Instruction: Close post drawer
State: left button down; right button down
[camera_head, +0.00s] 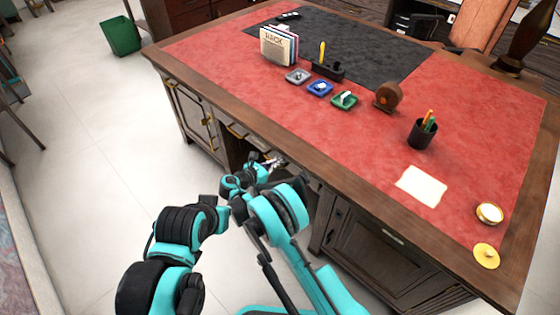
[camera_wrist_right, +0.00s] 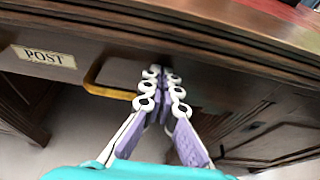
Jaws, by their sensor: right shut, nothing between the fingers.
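The post drawer (camera_wrist_right: 78,72) shows in the right wrist view as a dark wooden front under the desk's edge. It has a "POST" label (camera_wrist_right: 44,56) and a brass pull handle (camera_wrist_right: 108,92). My right gripper (camera_wrist_right: 162,85) is shut and empty, with its fingertips at or very close to the wood just right of the handle. Whether they touch it I cannot tell. In the head view the right gripper (camera_head: 274,162) is at the desk's front, partly hidden by my arm. How far the drawer stands out is unclear. My left gripper is not in view.
The desk (camera_head: 480,110) has a red leather top carrying a letter rack (camera_head: 278,46), a pen cup (camera_head: 422,132), a paper sheet (camera_head: 421,186) and small trays. A cabinet door (camera_head: 375,255) is at the right. Open floor lies left, with a green bin (camera_head: 120,36).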

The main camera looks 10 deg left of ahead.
jog(key=shift+r, duration=0.1)
jog(key=shift+w+d, duration=1.1)
jog(key=shift+w, duration=0.25)
